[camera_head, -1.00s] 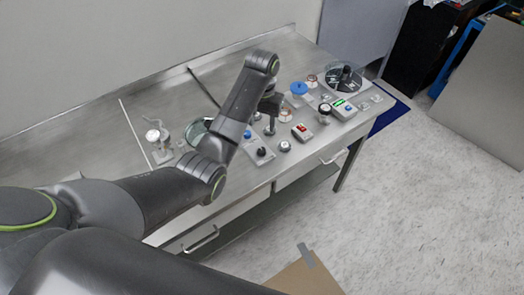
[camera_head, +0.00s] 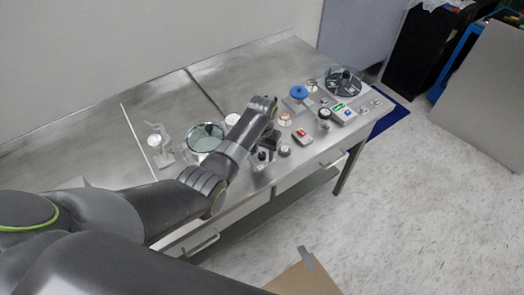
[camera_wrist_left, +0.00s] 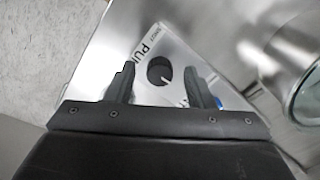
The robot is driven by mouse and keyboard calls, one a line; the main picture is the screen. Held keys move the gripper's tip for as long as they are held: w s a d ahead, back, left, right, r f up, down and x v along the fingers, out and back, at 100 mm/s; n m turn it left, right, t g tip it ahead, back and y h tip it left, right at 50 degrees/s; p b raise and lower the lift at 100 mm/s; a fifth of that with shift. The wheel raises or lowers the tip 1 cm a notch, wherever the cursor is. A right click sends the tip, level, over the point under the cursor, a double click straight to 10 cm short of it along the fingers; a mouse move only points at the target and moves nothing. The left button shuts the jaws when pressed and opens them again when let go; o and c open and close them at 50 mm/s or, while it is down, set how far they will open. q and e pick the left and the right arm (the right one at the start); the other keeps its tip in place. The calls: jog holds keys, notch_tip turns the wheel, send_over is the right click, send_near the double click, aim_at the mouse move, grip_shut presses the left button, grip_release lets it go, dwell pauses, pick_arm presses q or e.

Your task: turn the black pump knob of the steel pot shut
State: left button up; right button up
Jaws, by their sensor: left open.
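The black pump knob (camera_wrist_left: 159,70) stands on a plate (camera_wrist_left: 150,38) lettered "PUM…" in the left wrist view, with a pale pointer line on its face. My left gripper (camera_wrist_left: 160,74) is open, with one finger on each side of the knob and a visible gap to both. I cannot tell how far its tips are above the plate. In the head view my left gripper (camera_head: 267,143) points down over the plate and partly hides it. The steel pot with its clear lid (camera_head: 205,137) stands left of the gripper; its rim also shows in the left wrist view (camera_wrist_left: 290,97). My right gripper is out of view.
A blue knob (camera_wrist_left: 218,102) sits beside one finger. The bench's front edge is close.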

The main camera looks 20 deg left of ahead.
pick_arm(q)
jog(key=c, duration=1)
jog(key=shift+r, duration=0.1)
jog(key=n+p, duration=0.2)
jog(key=n, duration=0.1)
jog(key=n+p, duration=0.2)
jog(key=n, duration=0.2)
jog(key=shift+n, duration=0.3)
jog(key=n, duration=0.4)
jog(key=shift+p, duration=0.35)
jog(key=n, duration=0.6)
jog(key=shift+w, duration=0.1)
jog(key=shift+n, duration=0.3)
